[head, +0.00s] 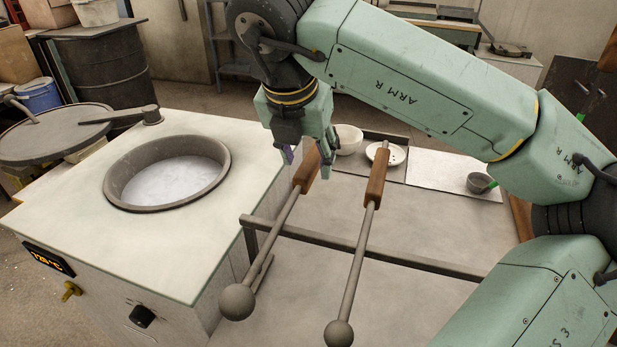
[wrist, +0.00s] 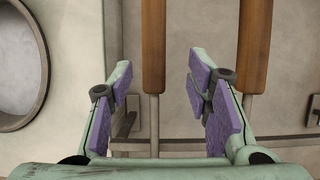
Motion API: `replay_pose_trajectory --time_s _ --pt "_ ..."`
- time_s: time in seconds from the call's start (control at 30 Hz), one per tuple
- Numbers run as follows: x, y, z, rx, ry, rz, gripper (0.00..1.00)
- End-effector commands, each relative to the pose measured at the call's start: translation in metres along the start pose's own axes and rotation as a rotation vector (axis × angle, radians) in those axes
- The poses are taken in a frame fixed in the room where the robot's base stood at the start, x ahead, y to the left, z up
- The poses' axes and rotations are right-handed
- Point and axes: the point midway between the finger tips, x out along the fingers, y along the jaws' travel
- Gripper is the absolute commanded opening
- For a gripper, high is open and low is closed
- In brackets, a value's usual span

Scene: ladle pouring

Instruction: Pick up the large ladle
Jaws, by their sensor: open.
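Two ladles with wooden handles and metal rods rest across a dark rail. The left ladle (head: 237,301) has the slightly bigger round bowl and seems to be the large one; the other ladle (head: 338,333) lies to its right. My gripper (head: 308,162) is open at the left ladle's handle. In the wrist view, the left ladle's handle (wrist: 153,45) appears between the two open fingers (wrist: 160,68), nearer the left one. Whether the handle is fully within the jaws in depth is unclear. The right ladle's handle (wrist: 254,45) is outside the right finger.
The rail (head: 370,255) runs beside a pale furnace (head: 215,155) with a round opening of silvery melt (head: 170,180). A white bowl (head: 348,138), a dish (head: 396,154) and a small dark cup (head: 478,183) stand behind the ladles. The right ladle's handle is close to my gripper.

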Motion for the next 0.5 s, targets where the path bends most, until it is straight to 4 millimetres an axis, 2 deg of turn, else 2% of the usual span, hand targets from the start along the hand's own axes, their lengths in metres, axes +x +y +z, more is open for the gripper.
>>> replay_pose_trajectory --time_s 0.1,0.27,0.5 --pt "0.013 0.001 0.000 -0.001 0.001 0.001 0.45" --pt "0.023 0.002 0.001 -0.001 0.002 0.001 0.45" --pt "0.058 0.006 0.003 -0.001 0.003 0.002 0.45"
